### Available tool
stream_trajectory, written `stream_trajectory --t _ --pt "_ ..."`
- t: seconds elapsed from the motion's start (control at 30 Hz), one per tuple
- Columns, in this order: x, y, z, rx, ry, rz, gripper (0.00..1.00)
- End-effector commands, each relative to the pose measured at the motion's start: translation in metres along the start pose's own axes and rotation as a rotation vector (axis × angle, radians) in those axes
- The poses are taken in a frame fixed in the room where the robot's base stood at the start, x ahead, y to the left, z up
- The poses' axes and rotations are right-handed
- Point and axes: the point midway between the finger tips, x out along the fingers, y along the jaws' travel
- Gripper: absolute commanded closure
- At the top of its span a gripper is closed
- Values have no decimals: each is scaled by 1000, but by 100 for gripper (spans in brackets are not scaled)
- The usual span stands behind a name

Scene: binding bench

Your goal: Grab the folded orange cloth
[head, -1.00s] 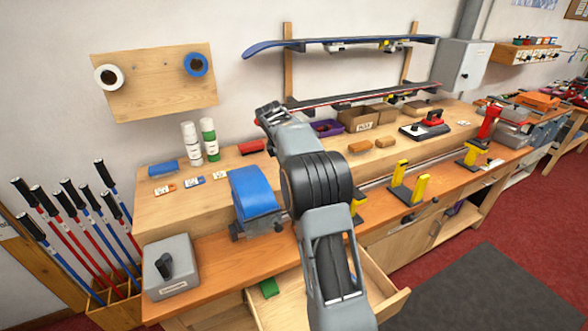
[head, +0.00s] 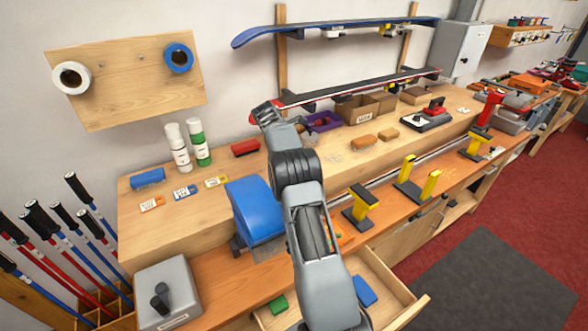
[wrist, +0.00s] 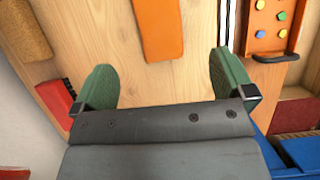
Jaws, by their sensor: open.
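The folded orange cloth looks to be the flat orange strip (wrist: 159,28) at the top middle of the wrist view, lying on pale wood and cut off by the top edge. My gripper (wrist: 162,68) is open, its two green fingers wide apart. In the picture the cloth's near end lies between and just above the fingertips; nothing shows in the jaws. The height gap is hard to tell. In the head view my arm hides both the gripper and the cloth.
An orange tray with coloured knobs (wrist: 275,25) lies to the right of the fingers. A red brush (wrist: 54,100) is near the left finger, a cork block (wrist: 22,30) at upper left. A blue-covered device (head: 255,210) stands beside my arm. An open drawer (head: 385,268) juts out in front.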

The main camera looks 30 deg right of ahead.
Motion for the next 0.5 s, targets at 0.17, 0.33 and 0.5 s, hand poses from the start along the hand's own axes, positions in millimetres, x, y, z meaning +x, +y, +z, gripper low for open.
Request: stream_trajectory --t 0.17,0.33,0.5 --pt "30 0 0 -1 1 -3 0" --pt "46 0 0 0 0 -1 0" --pt "54 0 0 -1 0 -2 0"
